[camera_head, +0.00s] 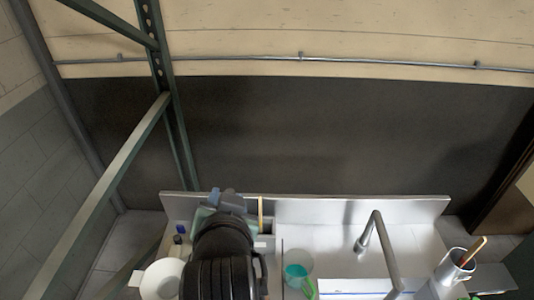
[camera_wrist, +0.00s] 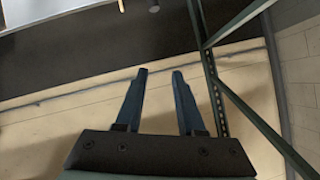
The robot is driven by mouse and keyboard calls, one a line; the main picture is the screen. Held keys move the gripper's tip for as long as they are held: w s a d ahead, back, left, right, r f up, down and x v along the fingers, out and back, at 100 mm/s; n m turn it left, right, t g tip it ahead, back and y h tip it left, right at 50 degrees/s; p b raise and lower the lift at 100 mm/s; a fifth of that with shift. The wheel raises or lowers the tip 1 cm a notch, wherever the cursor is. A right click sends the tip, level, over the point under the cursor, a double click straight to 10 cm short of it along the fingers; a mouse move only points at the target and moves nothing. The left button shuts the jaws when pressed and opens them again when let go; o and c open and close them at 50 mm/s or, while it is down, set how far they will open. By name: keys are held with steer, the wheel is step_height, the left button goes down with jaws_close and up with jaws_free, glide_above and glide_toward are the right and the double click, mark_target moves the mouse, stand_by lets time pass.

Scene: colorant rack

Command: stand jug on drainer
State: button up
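A clear vessel with teal contents (camera_head: 297,272) stands in the sink area, right of my arm; it may be the jug. A green piece (camera_head: 309,288) shows at its lower right, perhaps its handle. I cannot make out a drainer for certain; the pale steel surface (camera_head: 345,265) around the tap may include it. My gripper (camera_head: 222,194) is near the back left of the steel unit, left of the clear vessel and apart from it. In the wrist view, its two blue-grey fingers (camera_wrist: 160,72) are spread with nothing between them.
A tall tap (camera_head: 376,240) arches over the sink. A grey cylindrical container (camera_head: 450,275) with a wooden-handled tool stands at right. A white bucket (camera_head: 160,281) and small bottles (camera_head: 179,236) are at left. A green rack frame (camera_head: 165,80) rises at left.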

steer(key=w+d+r+n+t, duration=0.1)
steer(key=d+r+t, duration=0.15)
steer(key=r, duration=0.65)
steer(key=d+r+t, duration=0.1)
steer(key=r+t, duration=0.3)
steer(key=r, duration=0.6)
steer(key=s+d+r+t, duration=0.1)
steer(key=s+r+t, duration=0.2)
steer(key=r, duration=0.4)
steer(key=s+d+r+n+t+h, duration=0.1)
steer(key=s+r+t, duration=0.2)
steer(key=r, duration=0.4)
steer(key=s+d+r+t+h, duration=0.1)
steer(key=s+r+t, duration=0.2)
steer(key=s+r, duration=0.2)
step_height(320, 180, up, 2)
steer(key=shift+s+d+r, duration=0.1)
steer(key=shift+s+d, duration=0.1)
steer(key=shift+s, duration=0.05)
step_height(320, 180, down, 9)
steer(key=b, duration=0.8)
steer(key=shift+n, duration=0.3)
steer(key=shift+a+r, duration=0.1)
steer(key=shift+r, duration=0.05)
